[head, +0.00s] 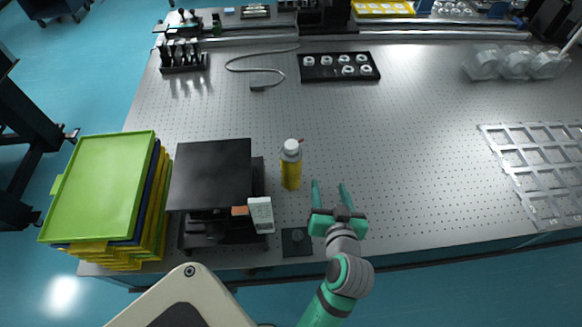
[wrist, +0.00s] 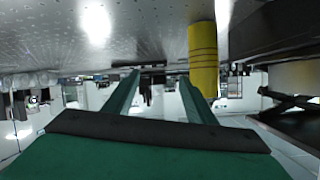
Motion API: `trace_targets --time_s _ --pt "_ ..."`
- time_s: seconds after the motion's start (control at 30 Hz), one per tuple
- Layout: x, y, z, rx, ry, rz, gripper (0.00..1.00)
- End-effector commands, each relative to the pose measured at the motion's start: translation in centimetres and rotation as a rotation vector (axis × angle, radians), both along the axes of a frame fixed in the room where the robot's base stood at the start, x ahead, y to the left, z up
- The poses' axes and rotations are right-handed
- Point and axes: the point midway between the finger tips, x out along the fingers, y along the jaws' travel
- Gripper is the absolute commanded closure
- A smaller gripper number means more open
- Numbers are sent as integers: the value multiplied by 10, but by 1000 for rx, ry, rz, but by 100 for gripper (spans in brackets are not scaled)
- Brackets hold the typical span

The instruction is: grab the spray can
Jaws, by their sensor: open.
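My gripper (head: 331,185) is open and empty, low over the table to the right of the can and nearer the front edge. In the wrist view the yellow can (wrist: 203,58) shows beyond the fingers, behind the right-hand finger of my gripper (wrist: 160,85) rather than centred between them. The fingers look apart from it. The wrist view appears upside down, with the tabletop above.
The black device (head: 210,175) with a small white box (head: 260,214) stands left of the can. Stacked trays (head: 98,190) are farther left. A small black plate (head: 296,241) lies near the front edge. A black tray of rings (head: 339,67) sits behind; the middle table is clear.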

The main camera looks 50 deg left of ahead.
Motion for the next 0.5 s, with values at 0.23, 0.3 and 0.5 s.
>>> trace_targets --time_s 0.23,0.3,0.5 --pt "-7 55 60 -67 -73 305 49" --pt "-14 66 72 -90 -92 378 49" --pt "-28 83 92 -140 -132 510 49"
